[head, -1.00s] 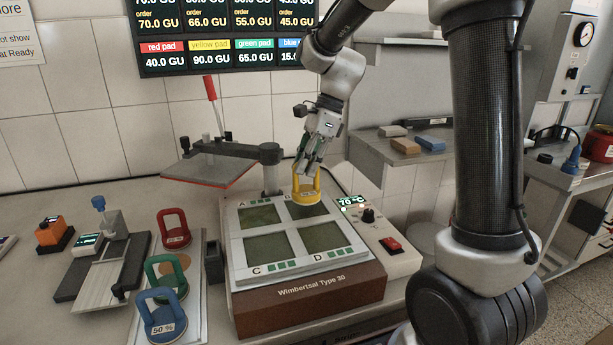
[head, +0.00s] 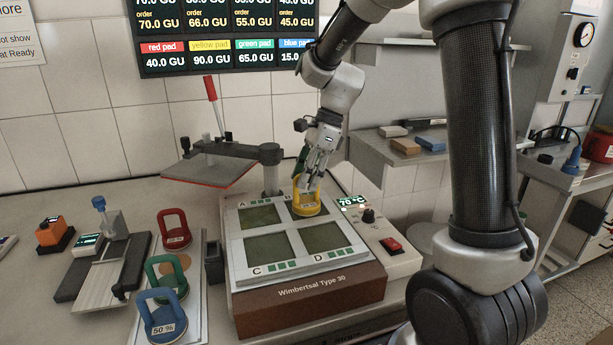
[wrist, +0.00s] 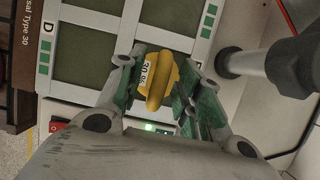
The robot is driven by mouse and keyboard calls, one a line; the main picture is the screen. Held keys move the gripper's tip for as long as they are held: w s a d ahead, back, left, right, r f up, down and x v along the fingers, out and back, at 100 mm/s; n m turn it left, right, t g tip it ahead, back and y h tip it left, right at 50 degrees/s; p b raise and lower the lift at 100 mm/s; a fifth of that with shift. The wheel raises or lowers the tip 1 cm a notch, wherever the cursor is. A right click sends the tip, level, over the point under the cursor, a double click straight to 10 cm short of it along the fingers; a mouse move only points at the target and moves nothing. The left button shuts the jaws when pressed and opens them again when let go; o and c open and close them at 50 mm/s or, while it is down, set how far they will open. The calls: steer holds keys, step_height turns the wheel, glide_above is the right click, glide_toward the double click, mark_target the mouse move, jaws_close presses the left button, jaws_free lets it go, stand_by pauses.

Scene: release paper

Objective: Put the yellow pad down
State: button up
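The yellow pad (head: 306,203) has a round base and an upright loop handle. It is at the back right square of the white heated plate (head: 236,237), the one next to the letter B. From these views I cannot tell whether its base touches the plate. My gripper (head: 314,178) is above it, with its fingers around the handle. In the wrist view the yellow pad (wrist: 158,82) sits between the green-lined fingers of my gripper (wrist: 160,92).
Red (head: 175,229), green (head: 165,276) and blue (head: 163,318) pads stand on a tray to the left. A press arm with a red lever (head: 211,90) stands behind the plate. The squares at A, C and D are empty. A control box (head: 383,240) is to the right.

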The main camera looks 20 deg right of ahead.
steer(key=v, duration=1.1)
steer(key=s+d+n+t+h, duration=0.1)
steer(key=s+d+n, duration=0.2)
steer(key=s+n, duration=0.3)
steer(key=s+d+f+n+t+h, duration=0.1)
steer(key=s+d+n, duration=0.3)
steer(key=s, duration=0.6)
steer(key=s+d+n+t+h, duration=0.2)
steer(key=s+d+n, duration=0.1)
steer(key=s+n, duration=0.5)
steer(key=shift+s+d+f+t+h, duration=0.2)
steer(key=shift+d+t+h, duration=0.1)
steer(key=shift+t, duration=0.1)
